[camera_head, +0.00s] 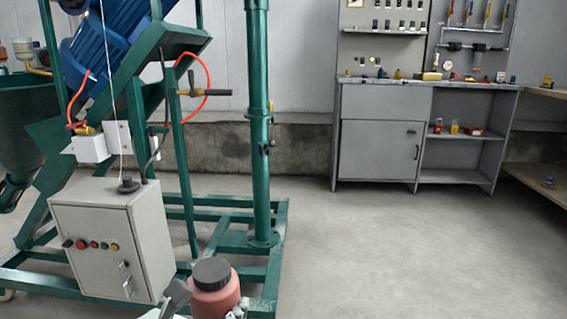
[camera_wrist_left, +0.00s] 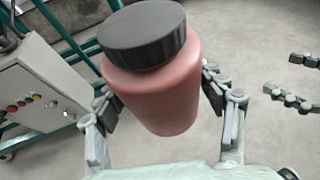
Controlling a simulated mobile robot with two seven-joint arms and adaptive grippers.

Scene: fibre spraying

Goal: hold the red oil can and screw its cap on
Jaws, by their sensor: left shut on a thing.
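The red oil can (camera_head: 214,303) is at the bottom of the head view, cut off by the lower edge. It also shows large in the left wrist view (camera_wrist_left: 160,92). Its black ribbed cap (camera_head: 212,272) sits on top of the can, also seen in the left wrist view (camera_wrist_left: 142,35); I cannot tell how tight it is. My left gripper (camera_head: 207,304) is shut on the can's body, one finger on each side. My right gripper (camera_wrist_left: 282,74) shows at the right of the left wrist view, its fingers apart with nothing between them, clear of the can.
A grey control cabinet (camera_head: 105,240) on a green machine frame (camera_head: 262,150) stands close on the left. A grey workbench (camera_head: 380,135) with small items is at the back right. A wooden shelf (camera_head: 545,180) is at the right edge. The floor (camera_head: 400,255) between is clear.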

